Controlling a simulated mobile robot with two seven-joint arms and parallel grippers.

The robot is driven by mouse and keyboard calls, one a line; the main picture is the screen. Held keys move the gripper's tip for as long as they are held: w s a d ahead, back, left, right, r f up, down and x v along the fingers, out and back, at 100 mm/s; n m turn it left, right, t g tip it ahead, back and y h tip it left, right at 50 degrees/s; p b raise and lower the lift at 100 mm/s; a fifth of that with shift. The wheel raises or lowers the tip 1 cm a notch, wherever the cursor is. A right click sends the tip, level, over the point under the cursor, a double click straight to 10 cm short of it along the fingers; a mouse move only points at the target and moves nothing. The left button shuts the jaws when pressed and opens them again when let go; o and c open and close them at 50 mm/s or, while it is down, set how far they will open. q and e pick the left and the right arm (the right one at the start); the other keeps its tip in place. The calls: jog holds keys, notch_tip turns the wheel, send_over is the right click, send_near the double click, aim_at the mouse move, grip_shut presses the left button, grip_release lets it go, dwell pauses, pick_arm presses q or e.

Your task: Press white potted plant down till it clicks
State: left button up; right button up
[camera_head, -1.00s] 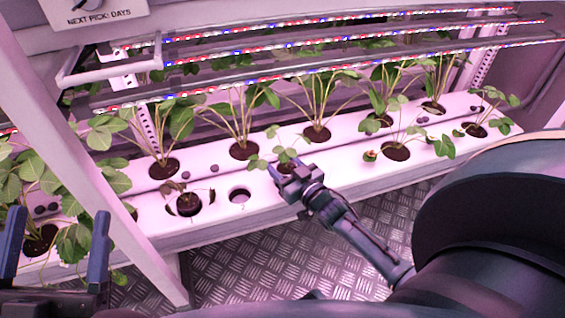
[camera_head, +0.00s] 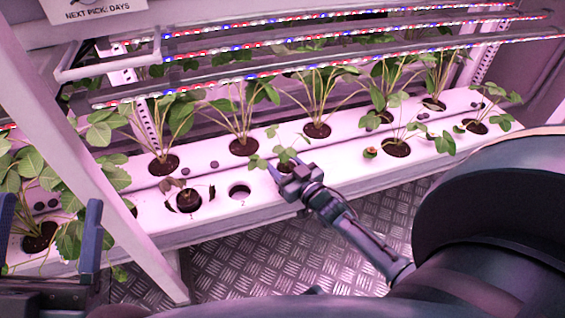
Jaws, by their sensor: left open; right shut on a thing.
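A small green plant (camera_head: 258,160) stands in the front white channel, its dark soil (camera_head: 288,165) close to the channel's top. Its pot is mostly hidden by my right gripper, so I cannot tell its colour or whether it sits flush. My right gripper (camera_head: 281,174) is shut on this potted plant from the front. My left gripper (camera_head: 48,245) is open and empty at the lower left, its two fingers wide apart in front of leaves.
An empty round hole (camera_head: 239,191) and a drooping dark plant (camera_head: 188,201) lie left of my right gripper. A slanted white post (camera_head: 95,175) stands between my grippers. Light bars (camera_head: 330,45) hang above the rear plants. Patterned metal floor (camera_head: 255,265) is clear in front.

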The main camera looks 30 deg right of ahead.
aim_at(286, 175)
pick_arm(q)
jog(key=shift+f+b, duration=0.65)
jog(key=shift+f, duration=0.05)
pick_arm(e)
jog(key=shift+f, duration=1.15)
pick_arm(q)
jog(key=shift+f, duration=0.1)
pick_arm(e)
jog(key=o, duration=1.3)
jog(key=shift+s+f, duration=0.1)
jog(key=shift+c, duration=0.2)
jog(key=shift+s+p, duration=0.55)
jog(key=shift+s, duration=0.35)
pick_arm(q)
jog(key=f+n+g+y+p, duration=0.1)
jog(key=p, duration=0.1)
jog(key=s+f+n+g+y+p, duration=0.1)
jog(key=f+n+y+p, duration=0.1)
jog(key=shift+s+d+f+n, duration=0.1)
jog(key=shift+d+f+n, duration=0.1)
jog(key=shift+f+n, duration=0.1)
pick_arm(e)
jog(key=s+d, duration=0.1)
jog(key=s, duration=1)
jog(key=shift+r, duration=0.35)
pick_arm(q)
jog(key=shift+r, duration=0.15)
pick_arm(e)
jog(key=shift+d+r, duration=0.1)
